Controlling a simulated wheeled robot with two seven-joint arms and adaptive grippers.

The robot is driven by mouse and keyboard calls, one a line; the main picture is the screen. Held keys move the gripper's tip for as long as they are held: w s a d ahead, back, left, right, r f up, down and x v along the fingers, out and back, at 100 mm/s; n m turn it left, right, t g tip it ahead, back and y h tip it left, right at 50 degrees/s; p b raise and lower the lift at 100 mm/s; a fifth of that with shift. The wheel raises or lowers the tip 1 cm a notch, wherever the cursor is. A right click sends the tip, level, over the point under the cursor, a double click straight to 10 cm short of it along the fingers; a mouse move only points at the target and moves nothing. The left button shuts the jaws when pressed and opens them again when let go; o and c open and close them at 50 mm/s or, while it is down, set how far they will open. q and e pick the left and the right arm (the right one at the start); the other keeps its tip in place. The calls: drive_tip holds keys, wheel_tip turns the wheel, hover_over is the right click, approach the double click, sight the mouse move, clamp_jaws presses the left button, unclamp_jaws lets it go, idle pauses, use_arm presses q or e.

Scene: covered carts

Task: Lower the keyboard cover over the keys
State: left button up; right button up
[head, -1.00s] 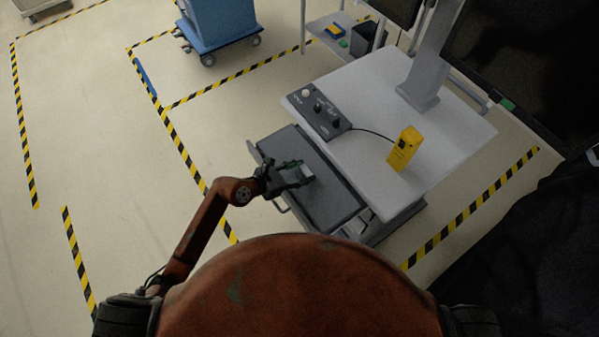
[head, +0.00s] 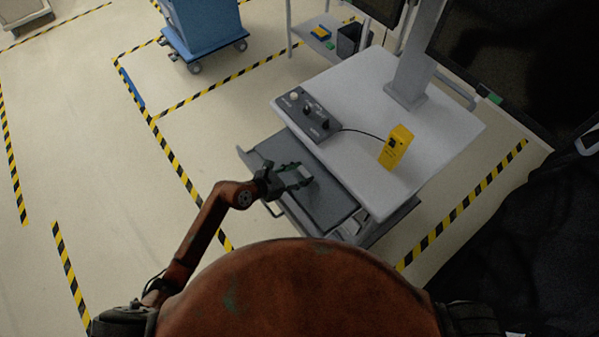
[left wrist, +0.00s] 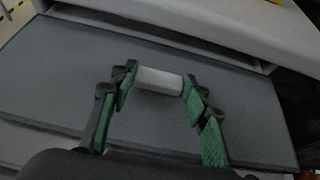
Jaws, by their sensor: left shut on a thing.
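The keyboard cover (head: 330,201) is a flat dark grey panel over the pull-out tray at the cart's front left side. It fills most of the left wrist view (left wrist: 60,85). My left gripper (head: 305,181) is over the cover, its green-padded fingers shut on the cover's light grey handle (left wrist: 159,80). The handle sits between the fingertips in the left wrist view. The keys are hidden, and I cannot tell how large a gap is under the cover. My right gripper is not in view.
The white cart top (head: 380,125) sits beside the cover, with a control box (head: 307,115) and a yellow device (head: 396,148) on it. A grey post (head: 412,75) rises behind. A blue cart (head: 204,28) stands further off. The floor at left is clear.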

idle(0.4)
use_arm(q)
drive_tip(key=o, duration=1.4)
drive_tip(key=shift+f, duration=0.1)
drive_tip(key=v, duration=1.2)
